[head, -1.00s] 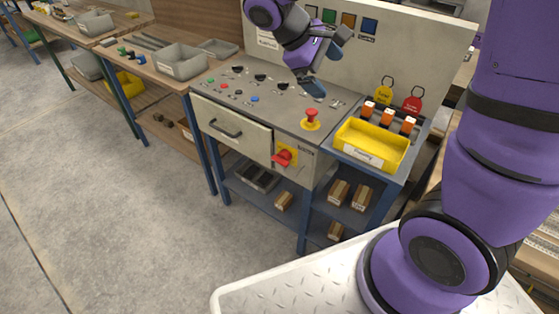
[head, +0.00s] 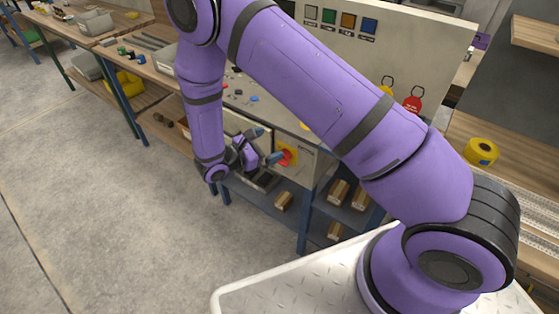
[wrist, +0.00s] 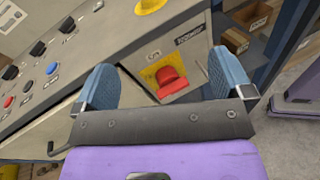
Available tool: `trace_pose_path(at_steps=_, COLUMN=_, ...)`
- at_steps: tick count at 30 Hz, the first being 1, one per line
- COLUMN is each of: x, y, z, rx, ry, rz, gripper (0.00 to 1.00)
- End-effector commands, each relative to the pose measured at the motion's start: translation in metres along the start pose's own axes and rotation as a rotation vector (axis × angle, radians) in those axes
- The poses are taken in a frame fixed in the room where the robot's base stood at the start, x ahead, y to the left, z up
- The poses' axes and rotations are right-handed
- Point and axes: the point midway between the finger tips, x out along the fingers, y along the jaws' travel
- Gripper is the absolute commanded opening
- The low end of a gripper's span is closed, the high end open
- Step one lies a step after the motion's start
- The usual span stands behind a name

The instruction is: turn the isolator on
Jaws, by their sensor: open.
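The isolator is a red handle (wrist: 171,84) on a yellow plate (wrist: 151,73), on the grey front face of the control bench. In the head view its red handle (head: 286,156) shows just right of my fingertips. My gripper (head: 268,145) is open and empty in front of that face. In the wrist view my two blue-grey fingers (wrist: 164,74) stand left and right of the handle, apart from it. I cannot tell the handle's exact setting.
The bench top carries several knobs and coloured buttons (wrist: 52,68) and a yellow-based stop button (wrist: 150,5). A drawer front lies left of the isolator. Cardboard boxes (head: 338,191) sit on the lower shelf. Open floor (head: 110,230) lies in front and left.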

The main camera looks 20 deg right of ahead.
Motion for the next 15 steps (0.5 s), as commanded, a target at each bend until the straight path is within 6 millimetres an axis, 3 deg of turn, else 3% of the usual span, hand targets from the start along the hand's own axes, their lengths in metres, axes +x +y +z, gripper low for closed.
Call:
trace_pose_path(at_steps=1, x=-0.004, y=-0.005, z=-0.022, rx=-0.039, ry=-0.018, rz=0.044, gripper=0.98)
trace_pose_path(at_steps=6, x=-0.013, y=-0.018, z=-0.076, rx=-0.131, ry=-0.068, rz=0.182, gripper=0.98)
trace_pose_path(at_steps=10, x=-0.017, y=-0.029, z=-0.106, rx=-0.18, ry=-0.092, rz=0.259, gripper=0.98)
trace_pose_path(at_steps=15, x=-0.02, y=-0.036, z=-0.125, rx=-0.21, ry=-0.106, rz=0.312, gripper=0.98)
